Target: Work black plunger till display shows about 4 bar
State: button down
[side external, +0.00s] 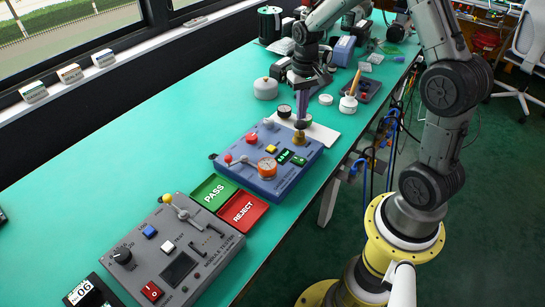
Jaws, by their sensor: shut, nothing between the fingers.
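The blue valve positioner box (264,190) sits on the green bench in the middle of the view. A dark plunger knob (300,125) on a brass collar (299,138) stands at its back right corner. My gripper (301,117) is shut and points down right over the knob; whether it touches the knob cannot be told. The green lit display (291,157) is on the right of the box; its digits are too small to read. An orange-rimmed dial (267,167) sits at the front of the box.
Red and white knobs and a lever (235,159) stand up from the box. Green PASS (213,191) and red REJECT (243,211) trays lie beside it. A grey tester box (172,250) is at front left. A white mat (322,132) lies behind.

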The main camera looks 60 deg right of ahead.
aim_at(301, 123)
jog(key=shift+f, duration=0.1)
jog(key=shift+f, duration=1.7)
jog(key=shift+r, duration=1.7)
